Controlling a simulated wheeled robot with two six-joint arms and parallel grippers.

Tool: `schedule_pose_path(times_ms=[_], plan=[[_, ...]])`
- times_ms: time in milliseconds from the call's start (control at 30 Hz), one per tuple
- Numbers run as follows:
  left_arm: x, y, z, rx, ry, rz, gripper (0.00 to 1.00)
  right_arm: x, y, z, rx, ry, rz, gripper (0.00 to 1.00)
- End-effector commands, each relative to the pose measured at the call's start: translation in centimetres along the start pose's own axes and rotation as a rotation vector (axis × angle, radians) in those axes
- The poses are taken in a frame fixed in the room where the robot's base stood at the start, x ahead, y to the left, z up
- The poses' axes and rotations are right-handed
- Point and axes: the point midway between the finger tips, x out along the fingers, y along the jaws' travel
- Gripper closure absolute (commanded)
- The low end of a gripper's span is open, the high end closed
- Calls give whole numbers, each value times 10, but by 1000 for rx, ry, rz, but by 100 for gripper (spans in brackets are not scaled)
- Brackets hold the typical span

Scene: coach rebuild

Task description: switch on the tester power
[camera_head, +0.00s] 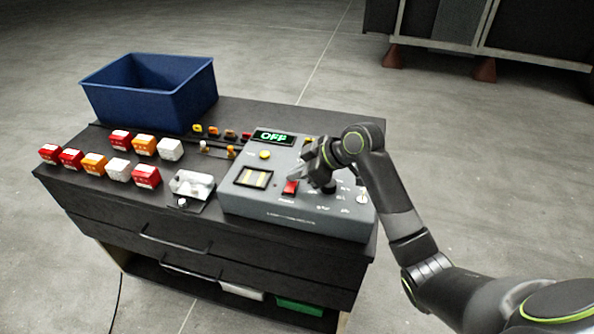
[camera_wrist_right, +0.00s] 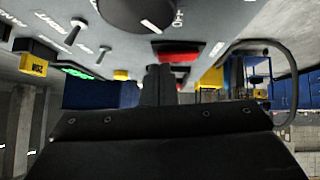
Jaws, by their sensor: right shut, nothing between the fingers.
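The grey tester (camera_head: 300,212) stands on the right part of the dark bench, and its display (camera_head: 273,137) reads OFF in green. Its red power switch (camera_head: 290,187) is on the front part of the panel. My right gripper (camera_head: 306,174) is shut and empty, low over the panel just behind and right of the red switch. In the right wrist view the shut fingertips (camera_wrist_right: 158,80) are close to the red switch (camera_wrist_right: 178,55); I cannot tell whether they touch it. A black knob (camera_wrist_right: 138,10) shows beside it. My left gripper is not in view.
A blue bin (camera_head: 150,92) stands at the back left of the bench (camera_head: 245,108). Several red, orange and white blocks (camera_head: 118,169) lie in rows at the left. A silver fixture (camera_head: 192,185) sits left of the tester. Yellow parts (camera_head: 265,155) and toggles are on the panel.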

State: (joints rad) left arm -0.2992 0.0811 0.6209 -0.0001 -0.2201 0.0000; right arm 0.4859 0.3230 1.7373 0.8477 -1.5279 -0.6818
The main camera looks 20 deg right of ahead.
Motion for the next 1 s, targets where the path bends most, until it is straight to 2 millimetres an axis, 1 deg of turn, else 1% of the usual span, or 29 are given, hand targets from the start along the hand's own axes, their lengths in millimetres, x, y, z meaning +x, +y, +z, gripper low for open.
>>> schedule_pose_path(times_ms=[33, 100, 367, 667, 1000], plan=[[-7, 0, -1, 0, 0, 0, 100, 0, 2, 0, 22, -4, -20, 100], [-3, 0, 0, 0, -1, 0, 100, 2, 1, 2, 20, -1, -20, 100], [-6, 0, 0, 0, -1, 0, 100, 0, -1, 1, 19, -1, -20, 100], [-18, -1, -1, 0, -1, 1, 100, -4, -12, -4, 19, -1, -20, 100], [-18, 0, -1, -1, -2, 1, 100, -4, -13, -4, 19, -1, -19, 100]])
